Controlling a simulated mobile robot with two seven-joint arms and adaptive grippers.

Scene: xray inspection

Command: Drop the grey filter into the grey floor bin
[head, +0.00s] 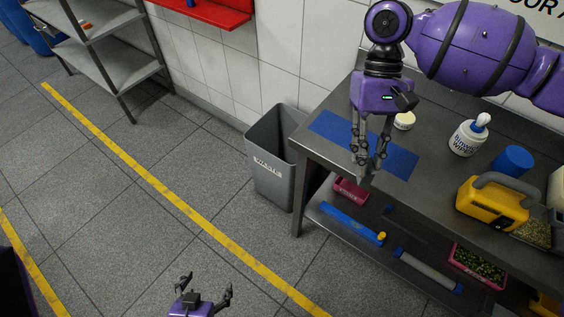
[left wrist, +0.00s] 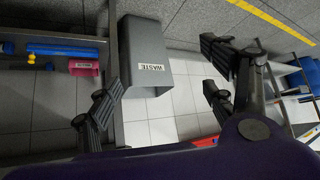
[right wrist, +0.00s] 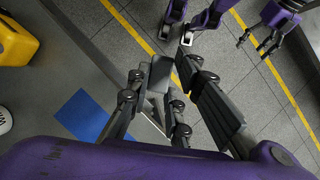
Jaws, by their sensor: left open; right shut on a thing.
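The grey floor bin (head: 270,178), labelled WASTE, stands on the floor against the wall, just left of the steel table. It also shows in the left wrist view (left wrist: 147,83). My right gripper (head: 363,160) points down over the table's left part, above the blue mat, to the right of the bin. The fingers fill the middle of the right wrist view (right wrist: 187,85). My left gripper (head: 207,286) is open and empty, low in front of the bin.
The steel table (head: 318,158) bears a blue mat (head: 400,162), a wipes tub (head: 467,138), a blue cylinder (head: 513,160) and a yellow case (head: 490,203). Its lower shelf holds a blue tube (head: 350,223) and pink bins. Floor before the bin is clear.

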